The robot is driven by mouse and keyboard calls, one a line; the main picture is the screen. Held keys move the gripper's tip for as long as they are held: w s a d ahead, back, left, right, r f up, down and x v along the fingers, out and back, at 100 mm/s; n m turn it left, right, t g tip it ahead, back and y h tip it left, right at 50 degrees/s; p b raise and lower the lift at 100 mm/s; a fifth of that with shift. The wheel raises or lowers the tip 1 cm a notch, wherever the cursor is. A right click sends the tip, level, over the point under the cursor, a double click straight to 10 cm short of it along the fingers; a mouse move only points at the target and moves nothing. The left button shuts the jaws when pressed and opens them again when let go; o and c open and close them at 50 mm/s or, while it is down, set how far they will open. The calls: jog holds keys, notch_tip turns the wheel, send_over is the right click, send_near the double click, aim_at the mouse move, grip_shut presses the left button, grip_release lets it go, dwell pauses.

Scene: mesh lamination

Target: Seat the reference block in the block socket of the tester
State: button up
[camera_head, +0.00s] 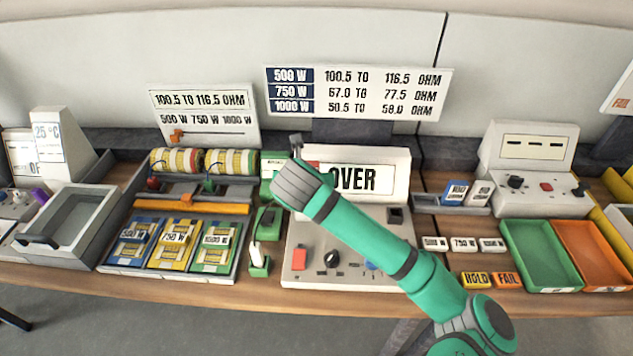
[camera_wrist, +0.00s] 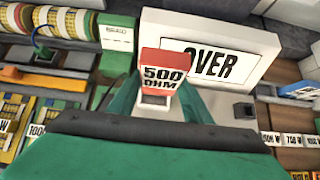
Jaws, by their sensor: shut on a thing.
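The reference block (camera_wrist: 162,72), red and white and marked 500 OHM, is held by my gripper (camera_wrist: 158,100) in the wrist view. In the head view only a small red part of the block (camera_head: 313,165) shows beside my gripper (camera_head: 300,182). The tester (camera_head: 299,255) is a pale console whose display (camera_head: 352,178) reads OVER. My gripper is above its left part, in front of the display. A dark rectangular recess (camera_head: 395,215), which looks like the block socket, is at the tester's right; it also shows in the wrist view (camera_wrist: 244,111). The block is apart from it.
Left of the tester are a green fixture (camera_head: 266,222) and a rack of wattage-marked cards (camera_head: 178,245). On the right are a small tray with two blocks (camera_head: 452,204), a green bin (camera_head: 540,255) and an orange bin (camera_head: 592,255). My arm crosses over the tester's right side.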

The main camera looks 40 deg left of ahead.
jog(key=shift+r, duration=0.15)
jog(key=shift+f, duration=2.95)
jog(key=shift+s, duration=0.15)
jog(key=shift+f, duration=1.85)
jog(key=o, duration=1.4)
